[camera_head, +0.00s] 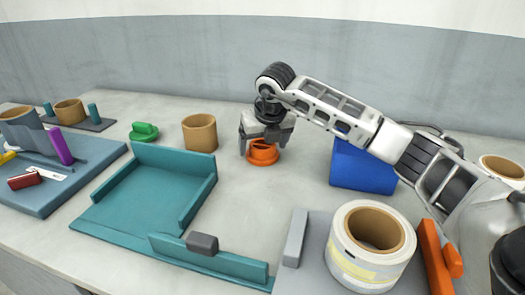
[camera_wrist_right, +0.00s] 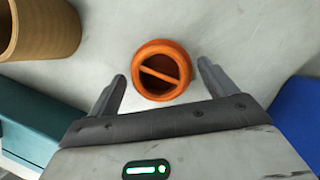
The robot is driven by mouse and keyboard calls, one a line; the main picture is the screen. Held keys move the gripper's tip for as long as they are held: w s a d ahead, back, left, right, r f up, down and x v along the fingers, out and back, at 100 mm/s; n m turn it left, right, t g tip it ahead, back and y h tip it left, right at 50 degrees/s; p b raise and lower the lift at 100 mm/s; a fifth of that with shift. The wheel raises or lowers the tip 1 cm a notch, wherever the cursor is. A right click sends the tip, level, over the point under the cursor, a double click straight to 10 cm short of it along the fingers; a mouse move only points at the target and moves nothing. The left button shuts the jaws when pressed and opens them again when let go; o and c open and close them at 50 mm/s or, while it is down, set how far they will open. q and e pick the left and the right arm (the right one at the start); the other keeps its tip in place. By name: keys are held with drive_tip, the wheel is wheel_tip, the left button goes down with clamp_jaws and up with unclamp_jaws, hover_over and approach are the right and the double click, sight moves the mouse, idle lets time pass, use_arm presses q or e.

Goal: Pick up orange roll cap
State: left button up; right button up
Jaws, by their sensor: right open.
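The orange roll cap (camera_head: 263,154) stands on the grey table, round with a bar across its open top. In the right wrist view the cap (camera_wrist_right: 161,70) lies between and slightly beyond the fingertips. My right gripper (camera_head: 262,146) is open above the cap, pointing down, and partly hides its top. The right gripper's fingers (camera_wrist_right: 162,82) show spread on either side of the cap with nothing held. My left gripper is not in view.
A cardboard core (camera_head: 199,134) and green cap (camera_head: 144,131) stand left of the orange cap. A teal tray (camera_head: 150,195) is in front-left, a blue block (camera_head: 360,168) right. A large film roll (camera_head: 345,250) and another orange part (camera_head: 436,258) are at front right.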

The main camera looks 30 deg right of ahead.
drive_tip(key=shift+f, duration=0.25)
drive_tip(key=c, duration=0.7)
drive_tip(key=shift+r, duration=0.15)
